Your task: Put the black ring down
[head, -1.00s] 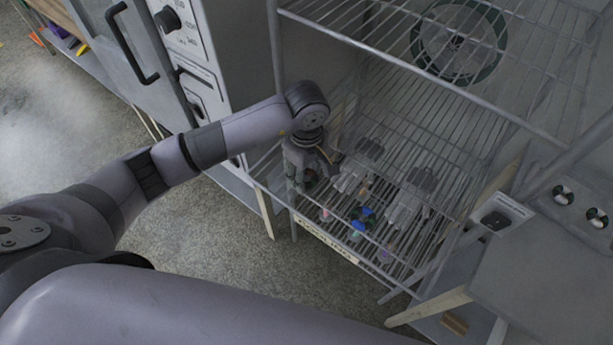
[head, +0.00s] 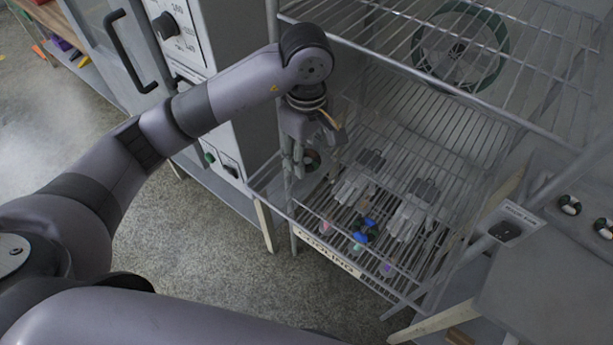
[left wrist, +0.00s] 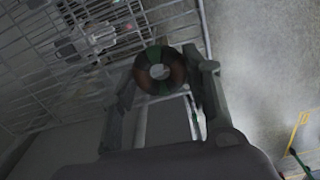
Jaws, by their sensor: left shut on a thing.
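The black ring (left wrist: 160,68), dark with green and brownish patches, sits between the fingers of my left gripper (left wrist: 165,80) in the left wrist view. The gripper is shut on it. In the head view the ring (head: 312,160) shows at the fingertips of my left gripper (head: 300,160), over the front left corner of the lower wire shelf (head: 325,215). The ring seems to be held above the shelf; the exact gap cannot be told. My right gripper is not in view.
Two grey glove-like things (head: 352,188) and several small coloured pieces (head: 363,232) lie on the lower shelf. An upper wire shelf (head: 400,58) hangs over it, with a green-rimmed wheel (head: 459,47) seen through it. A grey cabinet (head: 215,60) stands left.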

